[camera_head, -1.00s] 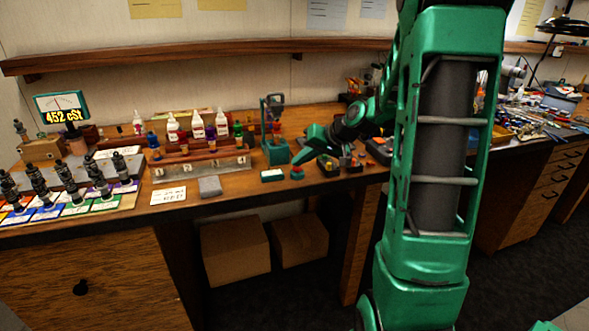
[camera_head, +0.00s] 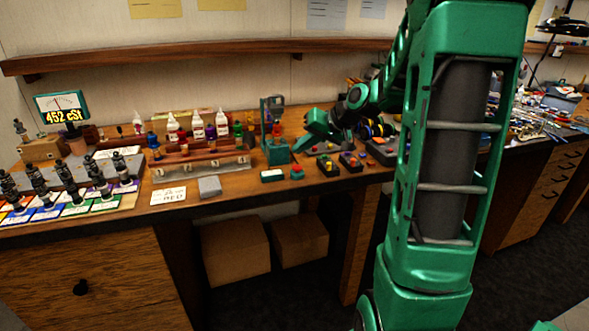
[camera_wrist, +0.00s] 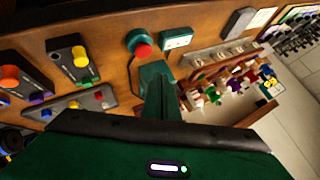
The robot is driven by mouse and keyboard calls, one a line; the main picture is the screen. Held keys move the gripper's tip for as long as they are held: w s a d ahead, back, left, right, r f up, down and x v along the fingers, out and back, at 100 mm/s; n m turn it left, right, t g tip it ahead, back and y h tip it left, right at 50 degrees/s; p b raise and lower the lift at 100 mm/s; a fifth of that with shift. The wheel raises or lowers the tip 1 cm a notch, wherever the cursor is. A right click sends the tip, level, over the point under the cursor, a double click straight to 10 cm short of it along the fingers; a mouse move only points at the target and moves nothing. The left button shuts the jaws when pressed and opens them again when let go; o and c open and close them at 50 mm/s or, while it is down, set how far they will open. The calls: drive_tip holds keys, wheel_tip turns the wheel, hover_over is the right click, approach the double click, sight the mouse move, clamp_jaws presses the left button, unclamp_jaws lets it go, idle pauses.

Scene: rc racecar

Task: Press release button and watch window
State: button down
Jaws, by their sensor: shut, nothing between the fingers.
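A red round button on a teal base (camera_head: 297,172) sits near the table's front edge. It also shows in the wrist view, its red top (camera_wrist: 143,50) just beyond my fingers. A small white-faced teal box (camera_head: 271,175) lies beside it and also shows in the wrist view (camera_wrist: 177,39); its writing is too small to read. A teal upright stand with a window-like frame (camera_head: 274,140) stands behind them. My gripper (camera_head: 299,149) is shut and empty, above and behind the button and apart from it. Its fingers (camera_wrist: 156,80) point toward the button in the wrist view.
Black boxes with coloured knobs (camera_head: 327,165) stand right of the button. A rack with bottles (camera_head: 200,150) is at the left. A gauge display (camera_head: 62,107) reads 452 cSt. A grey block (camera_head: 209,186) and a white card (camera_head: 168,195) lie near the front edge.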

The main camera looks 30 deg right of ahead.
drive_tip(key=shift+r, duration=1.1)
drive_tip(key=s+a+f+g+h, duration=0.1)
drive_tip(key=s+a+f+g, duration=0.1)
drive_tip(key=s, duration=0.9)
drive_tip(key=s+a+f+m+g+h, duration=0.1)
drive_tip(key=s+f+g, duration=0.1)
drive_tip(key=s, duration=1)
drive_tip(key=s+a+f+g+h, duration=0.1)
drive_tip(key=s+g, duration=0.3)
drive_tip(key=s, duration=0.8)
drive_tip(key=shift+a+f+g, duration=0.3)
drive_tip(key=shift+a+f, duration=0.15)
drive_tip(key=shift+a, duration=0.4)
drive_tip(key=shift+w, duration=0.15)
drive_tip(key=shift+w+f, duration=0.25)
drive_tip(key=shift+w, duration=0.25)
